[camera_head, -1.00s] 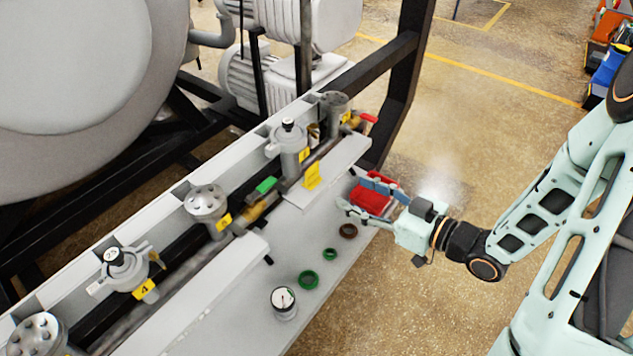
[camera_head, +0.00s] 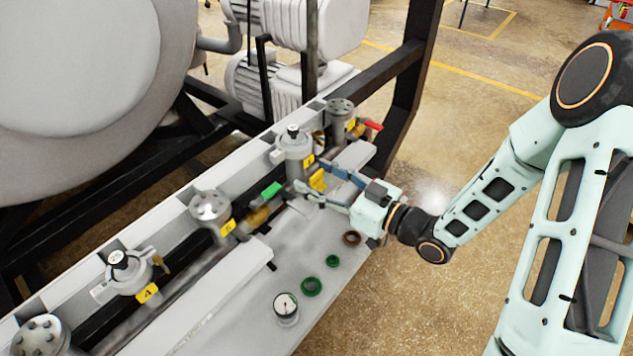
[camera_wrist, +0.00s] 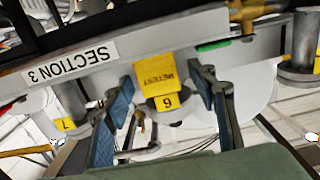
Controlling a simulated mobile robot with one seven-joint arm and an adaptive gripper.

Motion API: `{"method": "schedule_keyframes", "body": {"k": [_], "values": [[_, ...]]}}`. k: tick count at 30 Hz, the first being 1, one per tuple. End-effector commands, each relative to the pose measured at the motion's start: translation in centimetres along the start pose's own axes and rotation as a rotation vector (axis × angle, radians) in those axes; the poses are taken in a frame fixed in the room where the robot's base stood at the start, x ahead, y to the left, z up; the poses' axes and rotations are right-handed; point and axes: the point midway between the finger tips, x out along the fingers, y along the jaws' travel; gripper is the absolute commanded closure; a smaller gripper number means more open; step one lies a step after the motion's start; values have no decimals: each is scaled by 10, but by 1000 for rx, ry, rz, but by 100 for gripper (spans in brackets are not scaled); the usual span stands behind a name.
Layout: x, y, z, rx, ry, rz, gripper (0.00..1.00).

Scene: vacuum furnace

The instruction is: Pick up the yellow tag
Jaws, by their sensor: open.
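The yellow tag (camera_head: 317,180) hangs at the front of the valve rail, near the second valve from the far end. In the wrist view the tag (camera_wrist: 154,70) reads "RETEST" upside down, with a smaller yellow label marked 6 (camera_wrist: 167,102) at its lower edge in the picture. My gripper (camera_head: 313,187) is open around the tag's area from the front. In the wrist view its two blue-padded fingers (camera_wrist: 161,86) stand on either side of the tag, with visible gaps. I cannot tell whether the fingertips reach its depth.
Valves with numbered yellow labels line the rail; one is the near valve (camera_head: 130,272). A green block (camera_head: 271,189) lies on the rail left of my gripper. A gauge (camera_head: 286,307), green rings (camera_head: 312,286) and a brown ring (camera_head: 351,238) lie on the shelf.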

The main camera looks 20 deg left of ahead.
Motion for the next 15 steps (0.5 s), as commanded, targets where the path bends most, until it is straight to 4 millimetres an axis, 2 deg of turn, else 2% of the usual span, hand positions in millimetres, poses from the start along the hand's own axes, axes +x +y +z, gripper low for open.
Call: {"method": "schedule_keyframes", "body": {"k": [8, 15], "values": [[5, 0, 0, 0, -1, 1, 48], [4, 0, 0, 0, -1, 1, 73]]}}
